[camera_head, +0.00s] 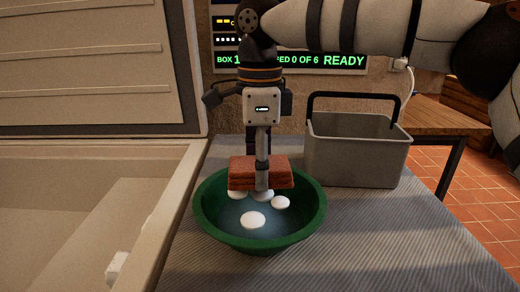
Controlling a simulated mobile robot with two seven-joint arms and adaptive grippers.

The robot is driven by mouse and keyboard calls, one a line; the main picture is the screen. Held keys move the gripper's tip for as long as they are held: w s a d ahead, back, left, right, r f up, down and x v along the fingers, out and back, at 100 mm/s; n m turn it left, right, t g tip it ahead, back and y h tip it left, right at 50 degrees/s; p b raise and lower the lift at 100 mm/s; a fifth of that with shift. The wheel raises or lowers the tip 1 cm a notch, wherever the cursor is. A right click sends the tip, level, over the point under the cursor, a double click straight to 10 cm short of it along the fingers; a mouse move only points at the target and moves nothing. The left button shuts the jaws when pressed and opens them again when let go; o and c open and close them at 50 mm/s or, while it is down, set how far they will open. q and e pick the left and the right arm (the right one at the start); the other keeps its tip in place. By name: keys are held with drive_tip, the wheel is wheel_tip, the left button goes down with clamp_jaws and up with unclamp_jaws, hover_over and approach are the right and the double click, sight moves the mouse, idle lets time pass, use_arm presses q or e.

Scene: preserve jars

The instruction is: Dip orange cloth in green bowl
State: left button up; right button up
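The orange cloth (240,172) is a folded, reddish-orange stack, held level in my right gripper (262,180). My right gripper points straight down, with one grey finger in front of the cloth; the other finger is hidden behind it. The green bowl (209,217) stands on the striped table cover directly below. It holds dark bluish liquid with several white round patches on it. The cloth is over the back part of the bowl; whether its underside touches the liquid cannot be told. My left gripper is not in view.
A grey bucket (355,150) with a black handle stands right of the bowl on the striped cover (380,235). A large open beige box (165,225) lies to the left. A lit display (290,61) hangs behind. The cover's front right is clear.

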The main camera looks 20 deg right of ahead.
drive_tip(key=shift+f, duration=4.15)
drive_tip(key=shift+f, duration=0.65)
drive_tip(key=shift+r, duration=0.1)
wheel_tip(320, 180, up, 14)
drive_tip(key=shift+f, duration=0.1)
